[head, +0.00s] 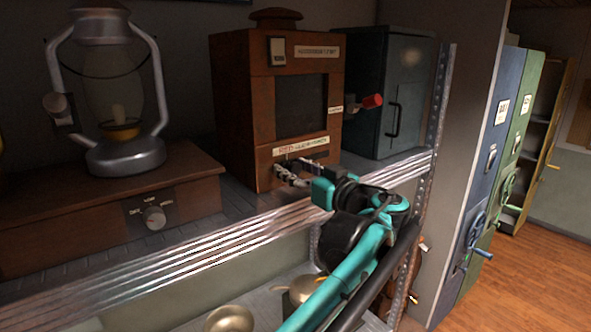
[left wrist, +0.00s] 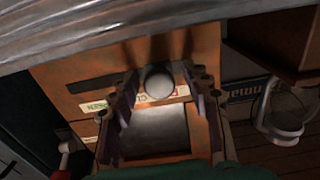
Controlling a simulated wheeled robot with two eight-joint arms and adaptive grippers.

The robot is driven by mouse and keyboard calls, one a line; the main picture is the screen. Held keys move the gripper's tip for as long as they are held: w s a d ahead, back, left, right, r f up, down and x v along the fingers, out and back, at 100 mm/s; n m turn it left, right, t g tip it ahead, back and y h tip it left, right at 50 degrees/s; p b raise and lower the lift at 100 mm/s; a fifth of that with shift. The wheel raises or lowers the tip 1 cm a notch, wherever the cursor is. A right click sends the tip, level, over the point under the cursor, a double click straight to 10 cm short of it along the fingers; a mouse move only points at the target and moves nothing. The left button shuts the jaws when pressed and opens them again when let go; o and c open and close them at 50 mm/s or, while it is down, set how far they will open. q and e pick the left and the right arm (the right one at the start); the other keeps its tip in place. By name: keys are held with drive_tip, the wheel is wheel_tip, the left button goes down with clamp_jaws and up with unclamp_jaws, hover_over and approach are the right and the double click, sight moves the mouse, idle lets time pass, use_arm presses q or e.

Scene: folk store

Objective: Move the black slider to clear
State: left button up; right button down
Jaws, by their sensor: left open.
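The wooden box (head: 253,107) on the shelf has a dark window and a strip label (head: 301,145) low on its front; I can make out "RED" and "CLEAR" on it. My left gripper (head: 292,174) is just below this label at the box's front and hides the slider in the head view. In the left wrist view, turned over, a rounded dark grey knob (left wrist: 159,82), probably the slider, stands beside the label (left wrist: 150,98). The open fingers (left wrist: 158,78) are on either side of it, with gaps visible. Contact cannot be told. My right gripper is not in view.
A red knob (head: 372,101) sticks out of the box's right side. A dark metal cabinet (head: 388,90) stands right of it. A lantern (head: 124,155) on a wooden base with a dial (head: 154,217) is to the left. The shelf's metal edge (head: 240,240) runs under my arm.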

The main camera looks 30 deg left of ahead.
use_arm(q)
drive_tip(key=shift+a, duration=0.1)
clamp_jaws()
drive_tip(key=shift+w+d+p, duration=0.1)
drive_tip(key=shift+w+d, duration=0.25)
drive_tip(key=shift+w, duration=0.5)
drive_tip(key=shift+w+d+p, duration=0.15)
drive_tip(key=shift+w+d, duration=0.2)
drive_tip(key=shift+w, duration=0.55)
drive_tip(key=shift+w+d+p, duration=0.1)
drive_tip(key=shift+w+d, duration=0.25)
drive_tip(key=shift+w, duration=0.5)
drive_tip(key=shift+s+a, duration=0.1)
drive_tip(key=shift+s, duration=0.2)
unclamp_jaws()
drive_tip(key=shift+w, duration=0.1)
drive_tip(key=v, duration=1.2)
drive_tip(key=shift+f, duration=0.1)
